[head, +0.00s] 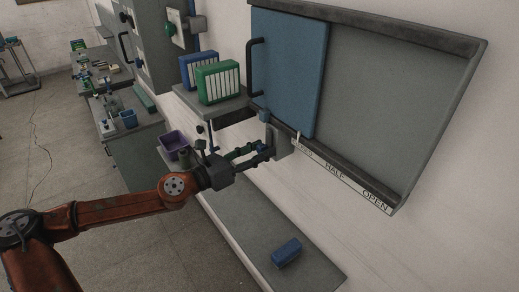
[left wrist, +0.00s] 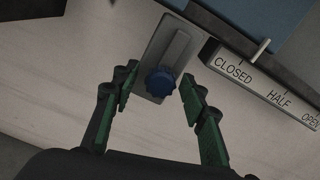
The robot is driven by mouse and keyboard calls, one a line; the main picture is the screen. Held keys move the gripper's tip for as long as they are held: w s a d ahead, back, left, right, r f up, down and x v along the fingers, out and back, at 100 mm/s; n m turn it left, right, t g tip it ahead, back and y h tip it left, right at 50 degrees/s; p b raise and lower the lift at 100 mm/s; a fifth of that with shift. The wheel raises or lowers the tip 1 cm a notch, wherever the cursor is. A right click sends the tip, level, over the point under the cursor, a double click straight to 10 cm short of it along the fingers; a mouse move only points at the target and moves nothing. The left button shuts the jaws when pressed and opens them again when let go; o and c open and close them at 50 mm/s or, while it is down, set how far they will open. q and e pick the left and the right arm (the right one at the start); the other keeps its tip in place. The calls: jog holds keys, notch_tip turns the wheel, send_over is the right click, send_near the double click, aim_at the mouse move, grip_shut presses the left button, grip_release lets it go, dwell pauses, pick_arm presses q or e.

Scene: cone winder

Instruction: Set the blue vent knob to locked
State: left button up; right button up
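The blue vent knob (left wrist: 160,83) shows in the left wrist view, on the lower part of a grey plate (left wrist: 172,48) fixed to the wall. The plate (head: 283,141) also shows in the head view, under the sliding panel's rail. I see no lock marking, so the knob's setting cannot be read. My left gripper (left wrist: 157,80) is open, with one green finger on each side of the knob and gaps between. In the head view my left gripper (head: 268,149) reaches to the plate. My right gripper is out of view.
A blue sliding panel (head: 290,70) with a black handle covers the opening's left part. Its scale (head: 345,176) reads CLOSED, HALF, OPEN; the pointer is near CLOSED. A shelf holds green (head: 218,82) and blue racks. A blue block (head: 286,252) lies on the bench below.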

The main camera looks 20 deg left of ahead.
pick_arm(q)
jog(key=shift+c, duration=0.3)
grip_shut()
dwell(0.3)
